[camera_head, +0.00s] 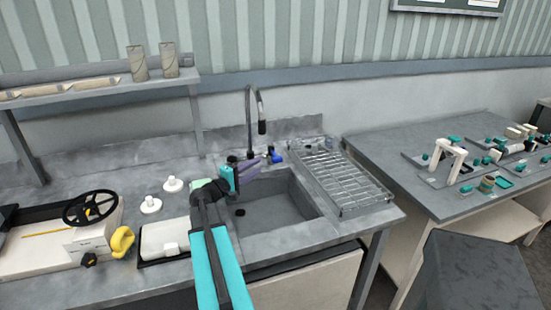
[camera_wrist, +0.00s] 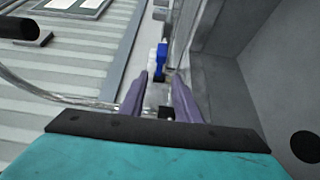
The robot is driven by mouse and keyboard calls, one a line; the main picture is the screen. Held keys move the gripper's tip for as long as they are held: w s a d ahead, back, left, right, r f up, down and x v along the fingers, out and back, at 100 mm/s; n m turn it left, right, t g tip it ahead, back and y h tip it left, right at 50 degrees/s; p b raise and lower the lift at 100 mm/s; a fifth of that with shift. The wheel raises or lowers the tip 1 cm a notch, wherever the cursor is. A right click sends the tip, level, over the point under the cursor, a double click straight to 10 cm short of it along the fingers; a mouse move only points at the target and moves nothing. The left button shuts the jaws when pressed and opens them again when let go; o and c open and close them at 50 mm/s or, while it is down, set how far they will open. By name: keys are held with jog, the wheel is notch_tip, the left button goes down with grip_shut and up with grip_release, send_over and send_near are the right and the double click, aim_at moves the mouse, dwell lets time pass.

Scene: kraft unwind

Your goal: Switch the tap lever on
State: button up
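The tap (camera_head: 248,110) is a tall dark gooseneck at the back of the sink, with a black nozzle. In the wrist view its thin curved spout (camera_wrist: 60,95) and black nozzle (camera_wrist: 18,27) show at left. My gripper (camera_head: 256,167) is at the tap's base, over the back left of the sink, hiding much of the base. In the wrist view my gripper's (camera_wrist: 163,80) two purple fingers are apart. A small pale part with a black end (camera_wrist: 166,112) shows between them; I cannot tell whether it is the lever or whether they touch it.
The sink basin (camera_head: 270,208) lies below my gripper. A small blue item (camera_head: 275,156) stands behind it, also in the wrist view (camera_wrist: 161,60). A wire drying rack (camera_head: 345,180) is at right. A machine with a black handwheel (camera_head: 90,207) is at left.

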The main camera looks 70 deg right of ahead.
aim_at(275, 154)
jog(key=shift+d, duration=0.1)
jog(key=shift+p+x, duration=1.75)
jog(key=shift+x, duration=4.2)
jog(key=shift+s, duration=0.1)
jog(key=shift+c, duration=0.2)
grip_shut()
